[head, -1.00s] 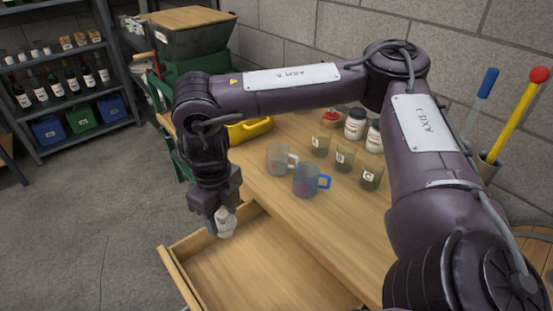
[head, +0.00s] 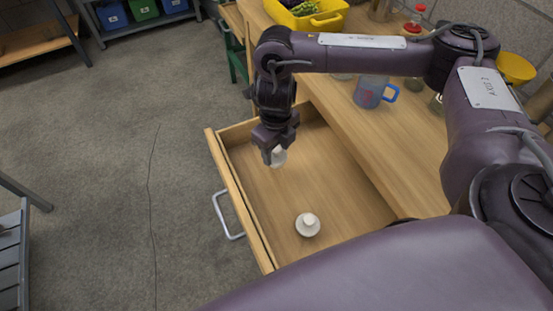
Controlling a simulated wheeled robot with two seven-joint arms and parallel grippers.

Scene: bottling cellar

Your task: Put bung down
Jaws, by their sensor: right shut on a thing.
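My right gripper (head: 274,153) points down over the far end of the open wooden drawer (head: 235,204). It is shut on a small whitish bung (head: 279,156), which shows below and beside the fingers and is partly hidden by them. I cannot tell whether the bung touches the drawer floor. A second whitish piece with a round knob on top (head: 308,224) stands on the drawer floor, nearer to me and apart from the gripper. My left gripper is not in view.
The drawer has a metal handle (head: 228,216) on its left front. On the bench (head: 395,145) stand a blue-handled jug (head: 369,92) and a yellow crate (head: 309,16). The drawer floor around the knobbed piece is clear. Shelves with blue and green bins stand at the back left.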

